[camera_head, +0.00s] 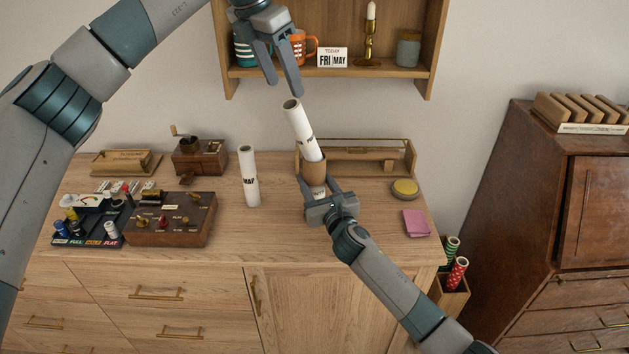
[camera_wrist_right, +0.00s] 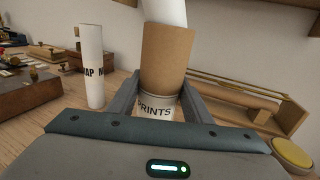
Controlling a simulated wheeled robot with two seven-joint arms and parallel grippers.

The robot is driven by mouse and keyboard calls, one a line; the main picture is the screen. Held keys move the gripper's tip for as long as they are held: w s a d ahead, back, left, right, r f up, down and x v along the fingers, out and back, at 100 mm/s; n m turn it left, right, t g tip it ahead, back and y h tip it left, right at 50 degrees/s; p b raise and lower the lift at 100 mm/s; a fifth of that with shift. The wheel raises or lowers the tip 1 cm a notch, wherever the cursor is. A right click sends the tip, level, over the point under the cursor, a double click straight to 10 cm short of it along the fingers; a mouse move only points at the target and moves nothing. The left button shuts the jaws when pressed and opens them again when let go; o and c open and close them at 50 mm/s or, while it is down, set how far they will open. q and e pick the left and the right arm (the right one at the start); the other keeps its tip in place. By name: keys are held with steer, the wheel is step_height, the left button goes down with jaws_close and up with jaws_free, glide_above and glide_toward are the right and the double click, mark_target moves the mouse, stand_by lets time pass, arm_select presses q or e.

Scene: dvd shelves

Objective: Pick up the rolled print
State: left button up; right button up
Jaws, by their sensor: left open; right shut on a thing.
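The rolled print (camera_head: 302,130) is a white tube standing tilted in a brown cylindrical holder (camera_head: 312,170), its upper end leaning left. In the right wrist view the holder (camera_wrist_right: 168,58) has a white band reading "PRINTS", and the roll (camera_wrist_right: 165,10) rises out of its top. My right gripper (camera_head: 319,184) is shut on the holder, one finger on each side. My left gripper (camera_head: 283,90) is open and empty, fingers pointing down just above the roll's upper end. The roll's lower part is hidden inside the holder.
Another white roll labelled "MAP" (camera_head: 249,177) stands to the left. A wall shelf (camera_head: 330,72) with mugs hangs near my left gripper. A wooden control box (camera_head: 172,220) sits left.

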mark_target(303, 132)
arm_select(q)
steer(key=shift+o, duration=0.2)
steer(key=shift+f, duration=0.1)
steer(key=shift+w+d+f+n+h, duration=0.1)
steer(key=shift+w+f+n+h, duration=0.1)
steer(key=shift+f, duration=0.75)
steer(key=shift+w+d+f+n+h, duration=0.1)
steer(key=shift+w+f+n, duration=0.1)
steer(key=shift+f, duration=0.75)
steer(key=shift+x, duration=3.4)
steer(key=shift+x, duration=2.6)
steer(key=shift+w+a, duration=0.1)
